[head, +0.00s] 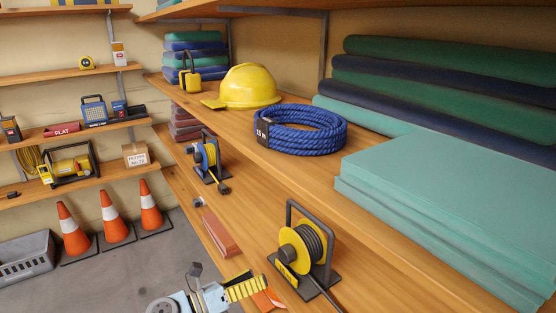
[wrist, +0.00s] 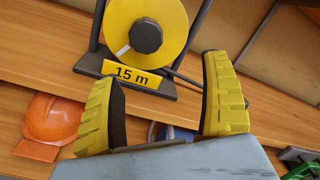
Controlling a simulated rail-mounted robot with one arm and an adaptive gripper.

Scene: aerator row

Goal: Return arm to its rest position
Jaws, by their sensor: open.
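My gripper (head: 250,287) is at the bottom of the head view, in front of the lower right shelf. In the wrist view its two yellow, dark-padded fingers (wrist: 161,68) stand wide apart with nothing held between them. A yellow cable reel on a dark frame (head: 300,250) stands on that shelf just beyond my gripper. In the wrist view the same kind of reel (wrist: 146,40), with a "15 m" label, lies past the fingertips, apart from them. The light blue wrist part (head: 208,298) shows beside the fingers. The rest of my arm is mostly out of view.
An orange helmet (wrist: 53,120) shows in the wrist view. Cones (head: 113,222) stand left on open floor.

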